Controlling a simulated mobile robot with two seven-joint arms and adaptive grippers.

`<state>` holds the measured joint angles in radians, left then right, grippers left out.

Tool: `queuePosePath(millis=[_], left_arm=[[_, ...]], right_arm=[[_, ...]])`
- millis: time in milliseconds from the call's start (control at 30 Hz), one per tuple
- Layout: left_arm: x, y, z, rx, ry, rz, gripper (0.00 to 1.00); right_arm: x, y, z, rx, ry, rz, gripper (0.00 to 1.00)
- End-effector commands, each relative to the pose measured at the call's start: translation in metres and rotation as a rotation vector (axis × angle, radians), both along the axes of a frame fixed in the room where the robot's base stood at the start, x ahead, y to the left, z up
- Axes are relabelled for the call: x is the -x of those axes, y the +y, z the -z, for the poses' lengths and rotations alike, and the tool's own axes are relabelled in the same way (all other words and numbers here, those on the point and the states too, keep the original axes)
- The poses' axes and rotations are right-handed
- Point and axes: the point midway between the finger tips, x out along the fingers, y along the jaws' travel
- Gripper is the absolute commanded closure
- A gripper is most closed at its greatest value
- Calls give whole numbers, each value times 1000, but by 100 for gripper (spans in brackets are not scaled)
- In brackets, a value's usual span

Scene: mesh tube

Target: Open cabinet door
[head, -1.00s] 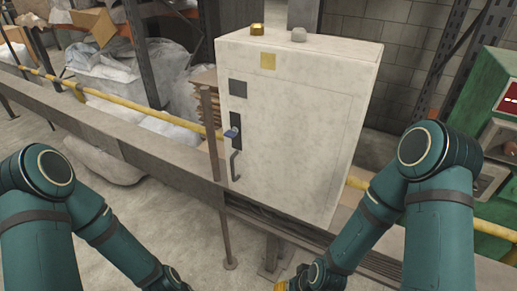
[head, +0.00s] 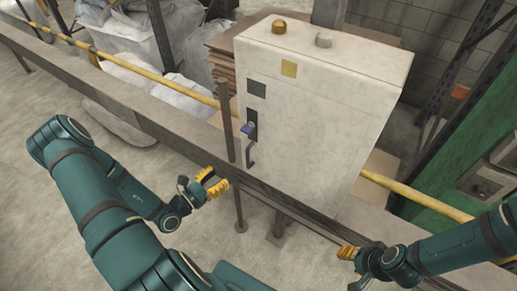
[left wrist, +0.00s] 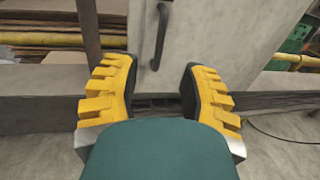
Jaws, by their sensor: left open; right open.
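The pale grey cabinet (head: 315,125) stands upright with its door shut. A dark curved handle (head: 251,154) is on the left side of the door, below a blue latch or key (head: 248,128). My left gripper (head: 216,181) is open and empty, to the left of the handle and a little below it, apart from the cabinet. In the left wrist view, the handle (left wrist: 161,36) shows ahead, above the gap between the yellow fingers of my left gripper (left wrist: 160,88). My right gripper (head: 347,251) is open below the cabinet's right part, apart from the handle.
A thin metal post (head: 229,120) stands just left of the handle. A grey beam (head: 110,92) and a yellow rail (head: 150,74) run past the cabinet. Stacked cardboard (head: 222,62) lies behind. A green machine (head: 470,150) stands at the right.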

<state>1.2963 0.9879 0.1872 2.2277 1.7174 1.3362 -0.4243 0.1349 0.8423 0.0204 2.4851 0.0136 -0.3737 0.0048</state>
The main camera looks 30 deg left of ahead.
Motion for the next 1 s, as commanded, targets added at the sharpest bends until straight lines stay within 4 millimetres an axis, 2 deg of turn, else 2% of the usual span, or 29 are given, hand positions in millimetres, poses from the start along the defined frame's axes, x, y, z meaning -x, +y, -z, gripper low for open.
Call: queuePosePath(millis=[167, 600, 800, 1000], left_arm=[[-24, -9, 0, 1, -2, 8, 57], [-103, -32, 0, 0, -1, 10, 57], [-123, -37, 1, 1, 1, 9, 57], [-129, -39, 1, 1, 1, 9, 57]], right_arm=[[0, 0, 0, 0, 0, 0, 53], [0, 0, 1, 0, 0, 0, 53], [0, 0, 1, 0, 0, 0, 53], [0, 0, 1, 0, 0, 0, 53]])
